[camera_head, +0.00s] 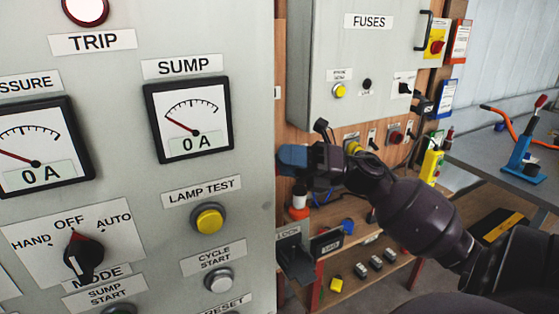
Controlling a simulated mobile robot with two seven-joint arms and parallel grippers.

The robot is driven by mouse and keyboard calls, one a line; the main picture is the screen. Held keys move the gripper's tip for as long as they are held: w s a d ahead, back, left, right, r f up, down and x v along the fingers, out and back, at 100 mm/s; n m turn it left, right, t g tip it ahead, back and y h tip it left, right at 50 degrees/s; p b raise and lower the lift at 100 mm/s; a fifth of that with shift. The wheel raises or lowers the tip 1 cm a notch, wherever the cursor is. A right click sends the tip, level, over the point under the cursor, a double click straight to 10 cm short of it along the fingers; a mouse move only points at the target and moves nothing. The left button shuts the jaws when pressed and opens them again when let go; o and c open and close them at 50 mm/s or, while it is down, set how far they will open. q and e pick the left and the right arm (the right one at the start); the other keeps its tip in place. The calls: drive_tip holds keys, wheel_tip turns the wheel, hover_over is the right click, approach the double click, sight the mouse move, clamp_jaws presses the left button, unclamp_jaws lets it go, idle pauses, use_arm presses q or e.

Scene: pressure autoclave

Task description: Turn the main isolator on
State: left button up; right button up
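My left gripper is not in view.
A large grey panel (255,110) with meters, a mode knob (84,256) and buttons fills the left. The fuse box (310,60) hangs on a wooden board. A lower shelf (345,288) holds small parts. A grey bench (500,160) with a blue tool stands at right.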

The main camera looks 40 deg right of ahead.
drive_tip(key=b+v, duration=0.2)
drive_tip(key=v, duration=0.7)
drive_tip(key=shift+s+d, duration=0.2)
drive_tip(key=shift+d, duration=0.05)
drive_tip(key=shift+f, duration=0.15)
